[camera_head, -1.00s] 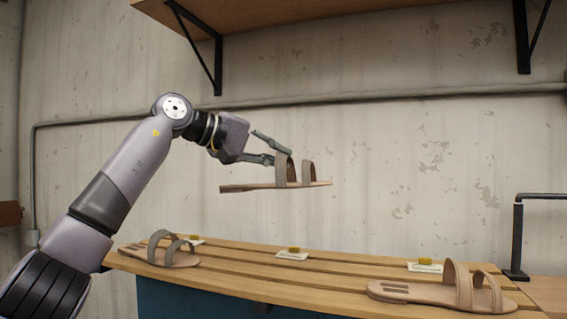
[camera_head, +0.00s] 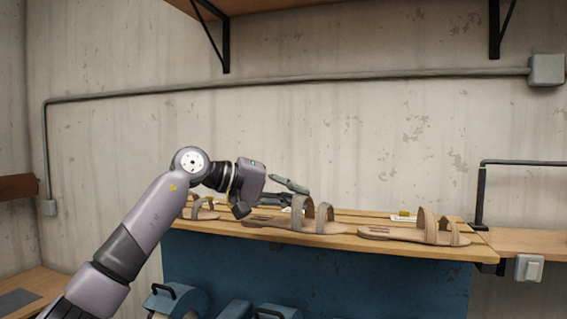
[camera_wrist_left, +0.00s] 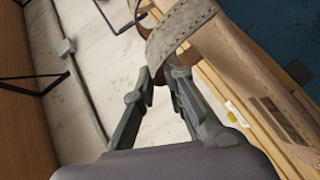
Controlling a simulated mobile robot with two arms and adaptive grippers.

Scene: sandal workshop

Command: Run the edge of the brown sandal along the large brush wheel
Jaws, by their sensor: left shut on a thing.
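My left gripper (camera_head: 298,196) is shut on a strap of the middle sandal (camera_head: 292,224). This sandal has a light brown sole and two grey-brown straps. It is level, at the height of the slatted shelf, its toe end to the right. I cannot tell whether it touches the slats. In the left wrist view the finger tips (camera_wrist_left: 160,78) meet at a wide stitched strap (camera_wrist_left: 180,30), with the sole (camera_wrist_left: 245,75) beyond. My right gripper is not in view. No brush wheel shows clearly; blue machine housings (camera_head: 181,301) are cut off below the shelf.
The slatted wooden shelf (camera_head: 345,238) also carries a left sandal (camera_head: 203,214), partly behind my wrist, and a right sandal (camera_head: 412,236). A label card (camera_head: 403,217) lies behind. A blue panel (camera_head: 380,278) hangs below. A wooden table (camera_head: 38,290) is at the lower left.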

